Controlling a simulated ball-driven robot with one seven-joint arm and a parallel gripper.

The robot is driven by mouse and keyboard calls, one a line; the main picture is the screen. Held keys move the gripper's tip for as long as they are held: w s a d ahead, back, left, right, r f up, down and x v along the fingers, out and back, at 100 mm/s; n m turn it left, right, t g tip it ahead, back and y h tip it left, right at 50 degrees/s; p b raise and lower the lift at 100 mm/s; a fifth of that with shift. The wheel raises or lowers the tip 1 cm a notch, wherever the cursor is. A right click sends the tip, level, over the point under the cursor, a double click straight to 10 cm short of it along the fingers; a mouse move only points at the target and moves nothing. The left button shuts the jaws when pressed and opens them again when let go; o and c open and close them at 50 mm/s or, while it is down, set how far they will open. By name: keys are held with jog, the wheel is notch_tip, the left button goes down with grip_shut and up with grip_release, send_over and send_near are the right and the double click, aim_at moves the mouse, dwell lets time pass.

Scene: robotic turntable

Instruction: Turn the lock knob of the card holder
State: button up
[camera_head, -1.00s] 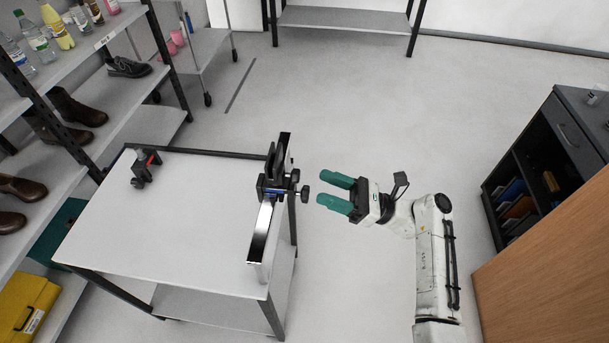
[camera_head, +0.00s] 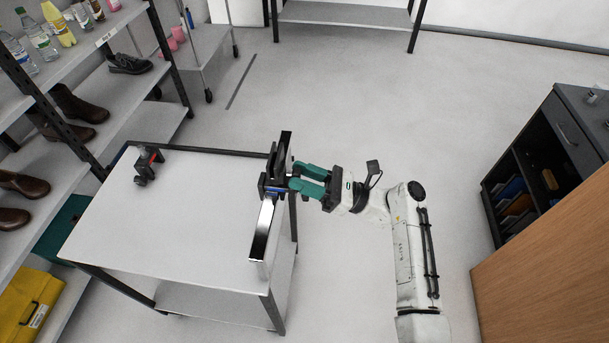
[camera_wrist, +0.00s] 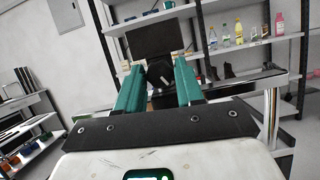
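The card holder (camera_head: 268,215) stands along the right edge of the grey table, with a long silver rail and a black upright plate. In the wrist view its dark plate (camera_wrist: 155,38) is straight ahead. A dark lock knob (camera_wrist: 160,74) shows below that plate, between my fingers. My gripper (camera_head: 293,177) has two green fingers, which reach the holder's clamp from the right. In the wrist view the fingers (camera_wrist: 159,80) are apart, one on each side of the knob. Whether they touch it is unclear. In the head view the fingers cover the knobs.
A small clamp with a red part (camera_head: 147,163) stands at the table's back left corner. The table top (camera_head: 190,220) is otherwise bare. Shelves (camera_head: 100,90) with shoes and bottles are on the left. A dark cabinet (camera_head: 550,140) is on the right.

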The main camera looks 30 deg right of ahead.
grip_shut()
jog(key=n+b, duration=0.1)
jog(key=n+g+y+b, duration=0.1)
jog(key=shift+w+d+f+n, duration=0.1)
jog(key=shift+f+n, duration=0.1)
jog(key=shift+n, duration=0.1)
jog(key=n, duration=0.1)
jog(key=n+g+b, duration=0.1)
jog(key=n, duration=0.1)
jog(key=n+g+y, duration=0.1)
jog(key=shift+r, duration=0.25)
jog(key=shift+o, duration=2.1)
grip_release()
jog(key=b+v, duration=0.2)
jog(key=v, duration=0.8)
jog(key=shift+d+b, duration=0.3)
jog(key=shift+d, duration=0.05)
jog(key=shift+f, duration=0.15)
